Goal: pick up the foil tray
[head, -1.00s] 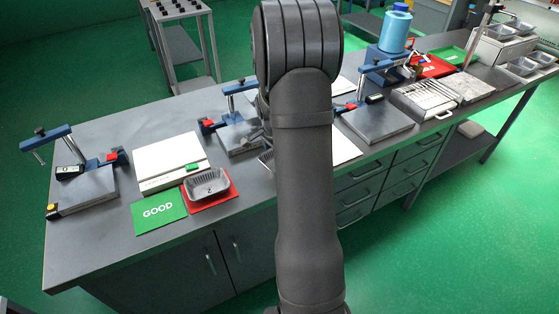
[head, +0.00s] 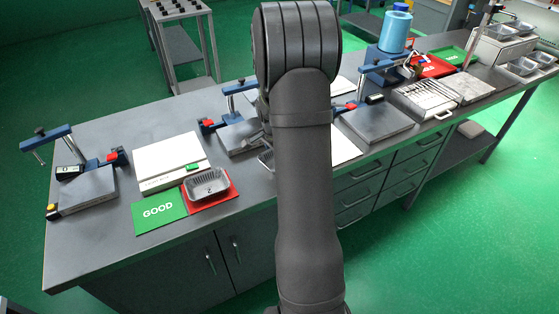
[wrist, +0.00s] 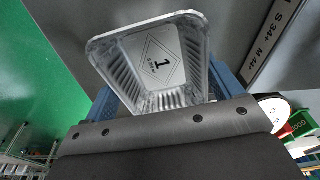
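The foil tray (wrist: 151,88), silvery with ribbed walls and a diamond label marked 1 on its floor, fills the upper middle of the wrist view. My gripper (wrist: 165,92) has a blue finger on each side of it, left and right, set wide apart. The near end of the tray is hidden by the dark gripper body. I cannot tell whether the fingers touch the tray walls. In the head view my arm covers the gripper, and only a sliver of the tray (head: 266,159) shows left of the arm.
Another foil tray (head: 207,185), marked 2, sits on a red card beside a green GOOD card (head: 159,211). A white flat box (head: 170,161) lies behind them. Blue-armed clamp stands (head: 87,188) are at the left and on both sides of my arm. Bare bench lies at front left.

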